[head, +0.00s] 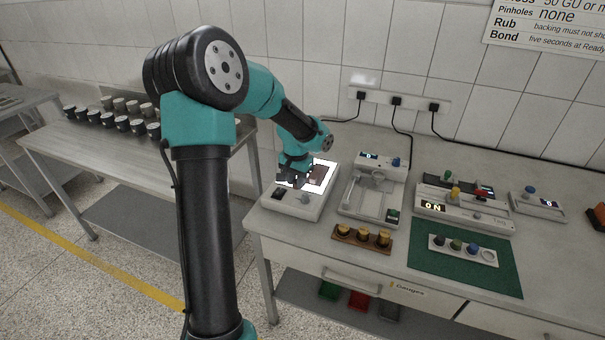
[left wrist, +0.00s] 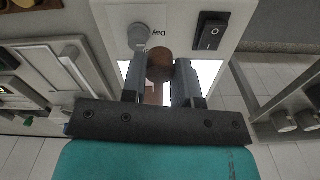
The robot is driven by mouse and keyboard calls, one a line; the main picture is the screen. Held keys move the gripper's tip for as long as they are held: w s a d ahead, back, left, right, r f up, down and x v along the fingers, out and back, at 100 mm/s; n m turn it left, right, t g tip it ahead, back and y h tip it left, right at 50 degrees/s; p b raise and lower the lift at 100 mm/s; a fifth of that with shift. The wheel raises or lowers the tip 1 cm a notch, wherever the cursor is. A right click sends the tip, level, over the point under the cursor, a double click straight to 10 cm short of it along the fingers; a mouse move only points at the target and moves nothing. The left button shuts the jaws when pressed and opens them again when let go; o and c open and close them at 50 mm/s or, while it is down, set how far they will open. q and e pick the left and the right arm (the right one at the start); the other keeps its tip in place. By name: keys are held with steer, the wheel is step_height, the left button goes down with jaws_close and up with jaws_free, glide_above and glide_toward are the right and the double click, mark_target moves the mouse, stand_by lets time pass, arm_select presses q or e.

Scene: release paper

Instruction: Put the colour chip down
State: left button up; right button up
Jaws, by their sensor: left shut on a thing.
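My left gripper (head: 291,182) is low over the lit white panel of a light box (head: 293,205). In the left wrist view my gripper (left wrist: 160,80) has its two fingers on either side of a brown round-topped piece, which I take as the colour chip (left wrist: 160,64), and is shut on it. A flat brown patch (head: 318,175) shows on the lit panel beside the gripper in the head view. The fingers partly hide the held piece, and I cannot tell whether it touches the panel. My right gripper is not in view.
The light box has a knob (left wrist: 139,37) and a black switch (left wrist: 209,35). To its right stand a grey device (head: 372,200), a wooden holder with brass pieces (head: 361,238) and a green mat (head: 450,272). A bench with several dark cups (head: 122,124) is at left.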

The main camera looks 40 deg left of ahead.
arm_select(q)
steer(key=shift+w, duration=0.1)
steer(key=w+a, duration=0.3)
steer(key=w+a+f, duration=0.1)
steer(key=w+a, duration=0.2)
steer(key=a, duration=0.1)
steer(key=w+a, duration=0.4)
steer(key=shift+a+f, duration=0.2)
steer(key=shift+w+a, duration=0.15)
steer(key=shift+w+a+f, duration=0.1)
steer(key=shift+f, duration=1.7)
steer(key=shift+f, duration=0.15)
steer(key=o, duration=0.9)
